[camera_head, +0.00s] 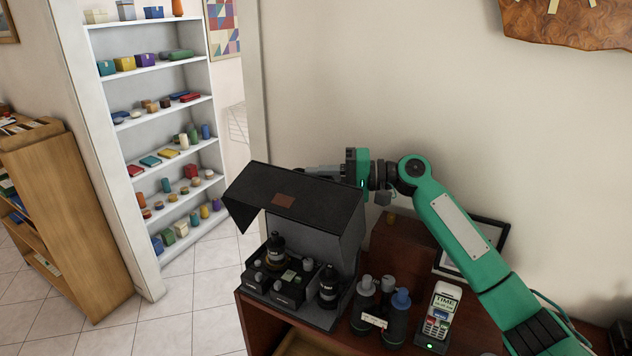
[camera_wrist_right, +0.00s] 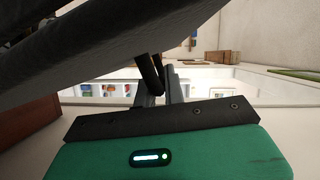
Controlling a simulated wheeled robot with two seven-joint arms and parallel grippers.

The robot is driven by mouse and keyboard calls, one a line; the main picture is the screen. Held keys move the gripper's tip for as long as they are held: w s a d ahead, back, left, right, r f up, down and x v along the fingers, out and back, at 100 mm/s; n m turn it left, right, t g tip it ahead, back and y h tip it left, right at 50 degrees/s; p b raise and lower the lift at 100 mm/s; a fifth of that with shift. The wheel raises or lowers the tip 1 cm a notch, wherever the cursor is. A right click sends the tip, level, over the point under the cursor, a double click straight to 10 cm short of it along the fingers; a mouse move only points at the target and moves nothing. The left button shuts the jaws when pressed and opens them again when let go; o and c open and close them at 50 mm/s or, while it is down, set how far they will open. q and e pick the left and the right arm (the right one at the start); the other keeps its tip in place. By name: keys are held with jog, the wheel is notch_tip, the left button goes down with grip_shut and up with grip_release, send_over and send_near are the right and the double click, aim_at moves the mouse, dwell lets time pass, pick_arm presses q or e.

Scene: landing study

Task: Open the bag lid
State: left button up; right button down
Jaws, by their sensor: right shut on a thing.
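The bag (camera_head: 318,315) is a dark case on the wooden cabinet, with black lens-like items inside. Its lid (camera_head: 312,198) is raised, its dark panel with a brown patch tilted over the interior, which shows from the front. My right gripper (camera_head: 322,171) is behind the lid's upper edge and partly hidden by it. In the right wrist view, the lid's dark underside or back (camera_wrist_right: 95,65) fills the upper left, and the gripper's fingers (camera_wrist_right: 156,82) are close together at its edge, shut on the lid; the exact contact is hard to see. My left gripper is out of view.
Dark bottles (camera_head: 396,318), one blue-capped, and a cordless phone (camera_head: 439,316) stand right of the bag on the cabinet (camera_head: 256,325). A picture frame (camera_head: 478,245) leans against the wall behind my right arm. Open tiled floor (camera_head: 190,318) lies to the left.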

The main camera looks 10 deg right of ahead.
jog(key=shift+w+d, duration=0.1)
jog(key=shift+w, duration=0.05)
dwell(0.3)
jog(key=c, duration=1.5)
grip_release()
